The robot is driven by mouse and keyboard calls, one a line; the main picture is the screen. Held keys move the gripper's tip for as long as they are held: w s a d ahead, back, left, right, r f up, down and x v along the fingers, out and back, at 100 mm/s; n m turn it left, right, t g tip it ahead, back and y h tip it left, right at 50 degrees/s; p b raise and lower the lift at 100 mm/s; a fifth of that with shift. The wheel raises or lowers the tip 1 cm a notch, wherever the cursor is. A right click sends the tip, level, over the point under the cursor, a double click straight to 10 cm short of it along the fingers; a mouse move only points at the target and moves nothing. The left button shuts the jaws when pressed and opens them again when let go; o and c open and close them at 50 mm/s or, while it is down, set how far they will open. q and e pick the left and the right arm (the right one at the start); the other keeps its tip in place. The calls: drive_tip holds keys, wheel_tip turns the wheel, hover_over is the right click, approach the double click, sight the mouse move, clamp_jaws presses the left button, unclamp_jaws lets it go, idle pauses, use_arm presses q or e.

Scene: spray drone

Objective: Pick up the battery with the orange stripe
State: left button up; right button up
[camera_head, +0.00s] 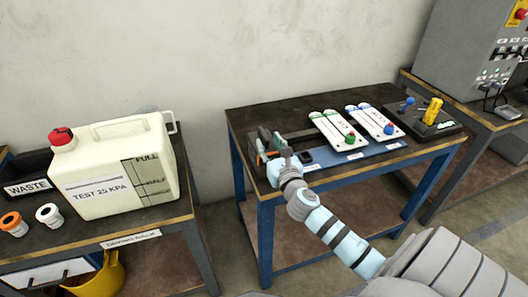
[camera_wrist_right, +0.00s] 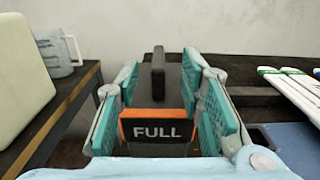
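The battery (camera_wrist_right: 157,100) is a dark block with an orange stripe (camera_wrist_right: 126,128) around a black label reading FULL. It shows between the teal-padded fingers of my right gripper (camera_wrist_right: 168,105) in the right wrist view. The pads stand on both sides of it and look spread, with no clear grip on it. In the head view my right gripper (camera_head: 271,146) is at the left end of the middle table (camera_head: 290,112); it largely hides the battery there. My left gripper is not in view.
A dark upright piece (camera_wrist_right: 158,74) rises behind the battery. White strips with green (camera_head: 336,131) and blue (camera_head: 374,121) marks lie to the right. A large jug (camera_head: 112,175) and mug stand on the left table.

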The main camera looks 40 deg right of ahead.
drive_tip(key=x, duration=0.3)
drive_tip(key=shift+w+f, duration=0.15)
drive_tip(key=shift+w, duration=0.05)
drive_tip(key=shift+s+a, duration=0.1)
drive_tip(key=shift+s, duration=0.05)
clamp_jaws()
drive_tip(key=shift+r, duration=0.2)
wheel_tip(320, 180, up, 7)
drive_tip(key=p, duration=0.4)
drive_tip(key=r+p+v, duration=0.1)
drive_tip(key=p+v, duration=0.1)
drive_tip(key=v, duration=1.5)
drive_tip(key=shift+s, duration=0.4)
drive_tip(key=shift+a+f, duration=0.1)
drive_tip(key=shift+a, duration=0.05)
